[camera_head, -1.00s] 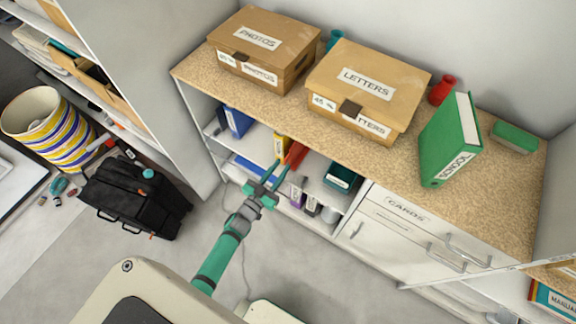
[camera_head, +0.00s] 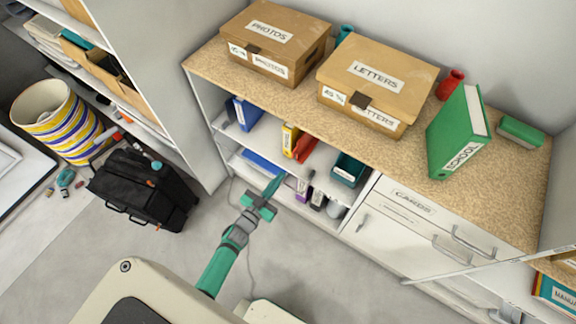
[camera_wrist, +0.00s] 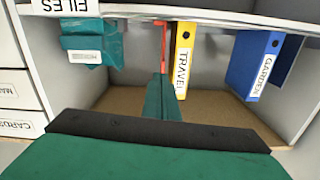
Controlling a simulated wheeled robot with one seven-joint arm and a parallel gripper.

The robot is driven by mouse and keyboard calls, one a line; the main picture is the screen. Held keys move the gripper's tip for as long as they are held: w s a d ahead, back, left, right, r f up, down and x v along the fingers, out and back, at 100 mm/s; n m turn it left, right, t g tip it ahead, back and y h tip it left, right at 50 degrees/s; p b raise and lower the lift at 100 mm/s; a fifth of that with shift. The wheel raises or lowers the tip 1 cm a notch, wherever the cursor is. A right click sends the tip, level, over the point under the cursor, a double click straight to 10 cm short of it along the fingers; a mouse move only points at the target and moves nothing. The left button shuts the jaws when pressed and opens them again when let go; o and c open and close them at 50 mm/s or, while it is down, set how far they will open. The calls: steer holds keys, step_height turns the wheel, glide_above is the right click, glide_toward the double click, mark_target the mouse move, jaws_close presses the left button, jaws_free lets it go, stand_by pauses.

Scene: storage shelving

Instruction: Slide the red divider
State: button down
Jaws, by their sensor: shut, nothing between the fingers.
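The red divider (camera_head: 305,149) stands upright in the open cubby of the cabinet, right beside the yellow binder in the head view. In the wrist view a thin strip of the red divider (camera_wrist: 163,38) shows next to the yellow TRAVEL binder (camera_wrist: 183,60); the rest is hidden behind my fingers. My gripper (camera_head: 272,188) is shut and empty, in front of the cabinet and below the divider in the head view. In the wrist view its closed green fingers (camera_wrist: 158,97) point into the cubby toward the divider. I cannot tell whether they touch it.
The countertop (camera_head: 215,68) above holds two cardboard boxes and a green binder. A black bag (camera_head: 143,190) sits on the floor.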

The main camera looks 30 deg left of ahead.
steer(key=s+d+f+m+y, duration=0.3)
steer(key=s+d+m, duration=0.1)
steer(key=d+m, duration=0.5)
steer(key=w+a+r+m, duration=0.1)
steer(key=w, duration=0.3)
steer(key=w+r+m, duration=0.1)
steer(key=w+m, duration=0.1)
steer(key=w, duration=0.3)
steer(key=w+a+r+m+y, duration=0.1)
steer(key=w+m, duration=0.1)
steer(key=w, duration=0.2)
steer(key=shift+w+a+r, duration=0.2)
steer(key=shift+w+a, duration=0.05)
steer(key=shift+a, duration=1.3)
steer(key=shift+w+a, duration=0.1)
steer(key=shift+a, duration=0.55)
